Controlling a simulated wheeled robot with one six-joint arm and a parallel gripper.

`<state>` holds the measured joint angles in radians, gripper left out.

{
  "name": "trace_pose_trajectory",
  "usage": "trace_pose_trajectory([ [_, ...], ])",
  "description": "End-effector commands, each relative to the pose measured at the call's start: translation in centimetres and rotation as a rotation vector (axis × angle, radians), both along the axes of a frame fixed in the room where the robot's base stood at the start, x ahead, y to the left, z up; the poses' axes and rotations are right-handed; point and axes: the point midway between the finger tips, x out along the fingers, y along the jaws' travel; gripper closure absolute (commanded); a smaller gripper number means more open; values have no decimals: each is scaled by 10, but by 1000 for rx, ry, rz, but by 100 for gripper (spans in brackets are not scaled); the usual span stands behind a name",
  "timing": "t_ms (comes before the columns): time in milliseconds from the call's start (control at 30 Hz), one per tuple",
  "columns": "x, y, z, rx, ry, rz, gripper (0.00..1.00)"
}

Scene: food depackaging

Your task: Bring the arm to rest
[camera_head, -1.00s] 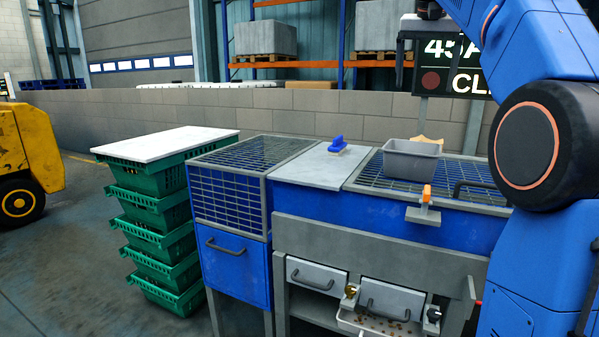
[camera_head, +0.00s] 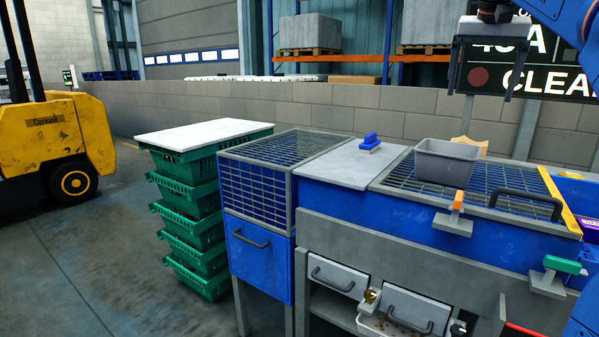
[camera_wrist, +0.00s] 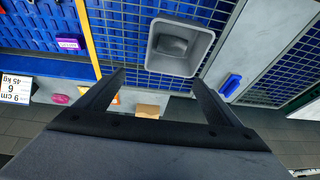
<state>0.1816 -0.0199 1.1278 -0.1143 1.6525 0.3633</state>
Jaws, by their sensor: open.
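My gripper (camera_head: 480,96) hangs high at the upper right of the head view, in front of the dark sign. Its two dark fingers are spread wide with nothing between them. In the wrist view, the open fingers (camera_wrist: 158,77) frame empty space. A grey bin (camera_head: 447,165) stands on the blue grated bench below and apart from the gripper. Part of my blue arm shows at the right edge of the head view.
A blue-handled tool (camera_head: 370,143) lies on the grey bench panel (camera_head: 340,165). Green crates (camera_head: 190,205) with a white top stand at left. A yellow forklift (camera_head: 60,140) is farther left. Orange (camera_head: 458,200) and green (camera_head: 563,265) handles stick out along the bench front.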

Motion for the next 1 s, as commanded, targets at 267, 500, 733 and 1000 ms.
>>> trace_pose_trajectory([
  [267, -40, 26, -43, -9, 4, 95, 12],
  [500, -95, 57, -113, -18, 6, 218, 12],
  [733, -154, 83, -195, -25, 4, 328, 12],
  [1000, -229, 108, -306, -33, -1, 451, 12],
])
